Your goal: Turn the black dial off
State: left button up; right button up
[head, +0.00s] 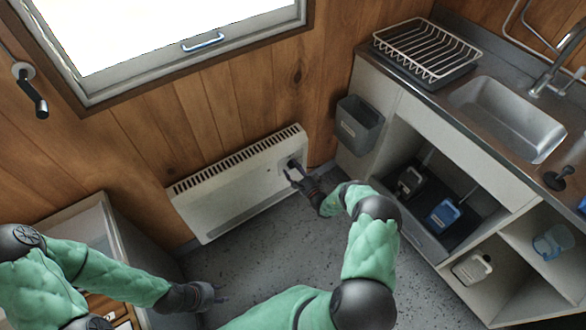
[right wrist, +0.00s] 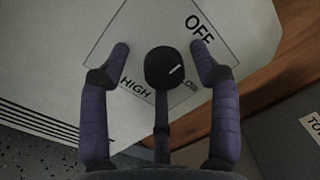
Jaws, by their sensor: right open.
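A HIGH label (right wrist: 135,88) is at lower left. My right gripper (right wrist: 160,52) is open, with fingers on either side of the dial and gaps to it. In the head view the dial (head: 291,164) is at the heater's right end, with the right gripper (head: 293,175) at it. My left gripper (head: 220,293) is low at left; its fingers are unclear.
The white heater (head: 225,200) stands against the wood wall below the window. A grey bin (head: 358,126) hangs on the sink cabinet to its right. The open cabinet holds several bottles. A grey-sided cabinet (head: 140,262) stands at lower left. Speckled floor (head: 265,258) is clear before the heater.

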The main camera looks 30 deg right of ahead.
jog(key=s, duration=1.1)
jog(key=shift+s+d+f, duration=0.25)
jog(key=shift+d+f, duration=0.15)
jog(key=shift+d, duration=0.05)
jog(key=shift+a, duration=0.15)
